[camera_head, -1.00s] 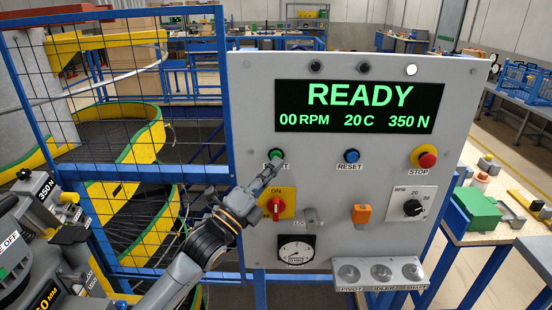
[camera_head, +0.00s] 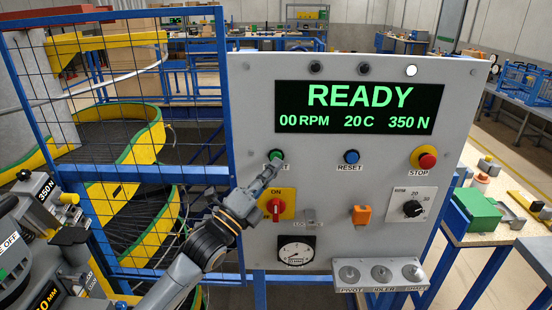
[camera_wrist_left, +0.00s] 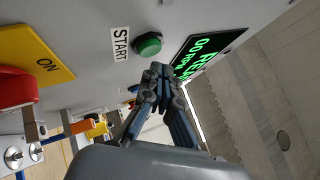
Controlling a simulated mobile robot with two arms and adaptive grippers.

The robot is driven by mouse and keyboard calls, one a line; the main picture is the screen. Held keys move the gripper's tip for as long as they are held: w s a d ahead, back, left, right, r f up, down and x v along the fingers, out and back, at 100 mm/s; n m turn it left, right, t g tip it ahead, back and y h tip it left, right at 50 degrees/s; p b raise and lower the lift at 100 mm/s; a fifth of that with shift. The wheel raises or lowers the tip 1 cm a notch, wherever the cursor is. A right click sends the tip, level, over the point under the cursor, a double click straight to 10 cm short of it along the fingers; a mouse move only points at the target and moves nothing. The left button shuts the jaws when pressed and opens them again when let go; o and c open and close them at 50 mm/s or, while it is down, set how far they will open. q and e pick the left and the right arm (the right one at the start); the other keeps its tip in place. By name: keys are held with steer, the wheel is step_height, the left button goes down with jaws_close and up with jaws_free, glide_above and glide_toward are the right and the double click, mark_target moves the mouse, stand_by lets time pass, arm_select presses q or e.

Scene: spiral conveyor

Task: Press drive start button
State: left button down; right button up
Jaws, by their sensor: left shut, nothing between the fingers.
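The green START button (camera_head: 277,155) sits at the left of the grey control panel (camera_head: 320,230), under the display (camera_head: 360,107) reading READY, 00 RPM, 20 C, 350 N. My left gripper (camera_head: 271,168) is shut and empty, its fingertips just below the button in the head view and covering part of the START label. In the left wrist view the START button (camera_wrist_left: 148,44) stands clear of the closed fingertips (camera_wrist_left: 160,70), with a small gap in the picture. Whether they touch the panel I cannot tell. My right gripper is not in view.
A red switch on a yellow ON plate (camera_head: 277,206) is close below my left gripper. The RESET button (camera_head: 351,157), red STOP button (camera_head: 427,160), orange switch (camera_head: 361,214) and RPM knob (camera_head: 412,208) lie to the right. A blue mesh fence (camera_head: 120,172) stands left.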

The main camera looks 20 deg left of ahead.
arm_select(q)
steer(key=shift+w, duration=0.1)
steer(key=shift+w+a, duration=0.1)
steer(key=shift+w, duration=0.2)
